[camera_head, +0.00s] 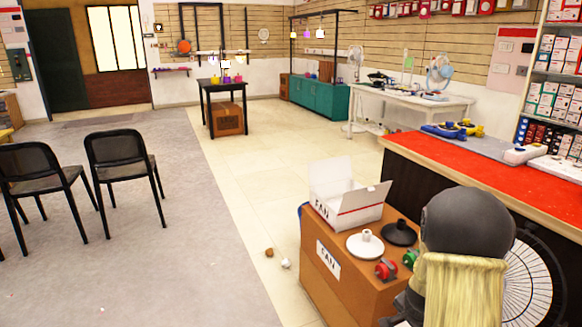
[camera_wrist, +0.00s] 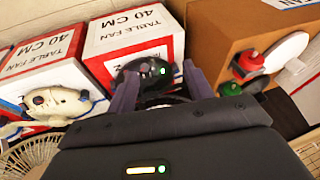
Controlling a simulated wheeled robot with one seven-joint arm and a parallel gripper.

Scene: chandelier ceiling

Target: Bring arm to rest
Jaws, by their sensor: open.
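My gripper (camera_wrist: 161,84) is open in the wrist view, its two purple-grey fingers spread apart. A black round fan part with a small green light (camera_wrist: 146,72) shows between and beyond the fingers; I cannot tell whether they touch it. Nothing is clearly held. In the head view my arm fills the lower right, a dark rounded link above a pale yellow one. It hides part of the counter and of the cardboard box. The gripper cannot be made out clearly there.
A cardboard box (camera_head: 330,283) carries an open white carton (camera_head: 345,208), a white disc base (camera_head: 365,246) and a black one (camera_head: 399,233). White-red table fan boxes (camera_wrist: 130,45) stand near my gripper. A red-topped counter (camera_head: 480,173) is at right.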

